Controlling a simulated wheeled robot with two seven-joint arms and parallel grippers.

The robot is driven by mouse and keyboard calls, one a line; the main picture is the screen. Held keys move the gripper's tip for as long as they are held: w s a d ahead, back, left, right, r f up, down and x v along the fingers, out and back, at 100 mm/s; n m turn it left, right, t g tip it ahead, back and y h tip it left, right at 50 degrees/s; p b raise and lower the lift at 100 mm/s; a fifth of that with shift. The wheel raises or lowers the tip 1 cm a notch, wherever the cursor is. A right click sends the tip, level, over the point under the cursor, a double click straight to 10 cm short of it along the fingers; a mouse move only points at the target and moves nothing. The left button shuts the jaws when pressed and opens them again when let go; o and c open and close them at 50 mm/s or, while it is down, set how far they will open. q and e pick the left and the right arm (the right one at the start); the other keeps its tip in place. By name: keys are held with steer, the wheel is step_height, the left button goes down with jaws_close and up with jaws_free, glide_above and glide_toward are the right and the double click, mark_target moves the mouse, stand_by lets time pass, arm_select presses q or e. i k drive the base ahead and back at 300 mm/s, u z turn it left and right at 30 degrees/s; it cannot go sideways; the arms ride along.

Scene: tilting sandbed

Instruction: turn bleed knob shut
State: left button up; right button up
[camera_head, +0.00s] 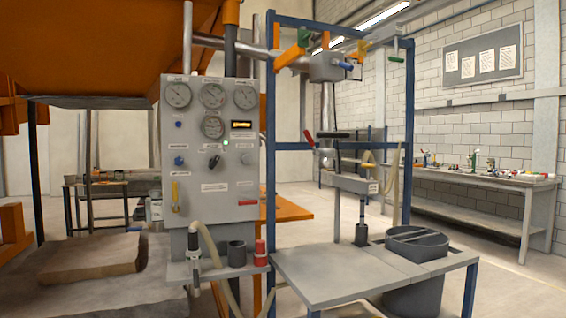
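A grey control panel (212,185) stands left of centre, with several round gauges in its upper half. Below the gauges are a blue knob (179,161), a black selector knob (214,161) and a small blue button (178,124). Neither of my grippers is in view.
A grey-topped blue-framed bench (340,280) and a dark bucket (416,245) stand to the right. A tan block (90,261) lies on the left; a workbench (480,182) lines the right wall.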

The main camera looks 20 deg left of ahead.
mark_target(245, 159)
steer(key=u, duration=0.7)
steer(key=i, duration=0.65)
steer(key=u, duration=0.6)
steer(key=i, duration=1)
steer(key=z, duration=0.35)
